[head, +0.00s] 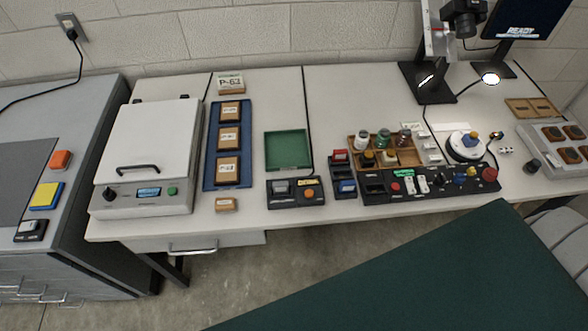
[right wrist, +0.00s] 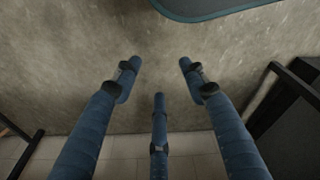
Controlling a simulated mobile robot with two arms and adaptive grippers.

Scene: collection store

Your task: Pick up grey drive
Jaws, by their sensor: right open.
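I cannot pick out the grey drive with certainty. A small grey block (head: 281,187) sits in a black device (head: 296,203) with an orange button, at the front of the bench. A dark rack (head: 344,172) beside it holds a red block (head: 340,156) and a blue block (head: 347,187). My right gripper (right wrist: 160,75) shows only in the right wrist view, its three blue fingers spread and empty above the bare floor, with none of the bench objects in that view. My left gripper is not in view.
The white bench (head: 250,225) carries a lidded white machine (head: 150,145), a blue tray (head: 232,109), an empty green tray (head: 288,165) and a black control panel (head: 430,199). A dark green surface (head: 430,275) fills the front right. Open floor (head: 225,280) lies before the bench.

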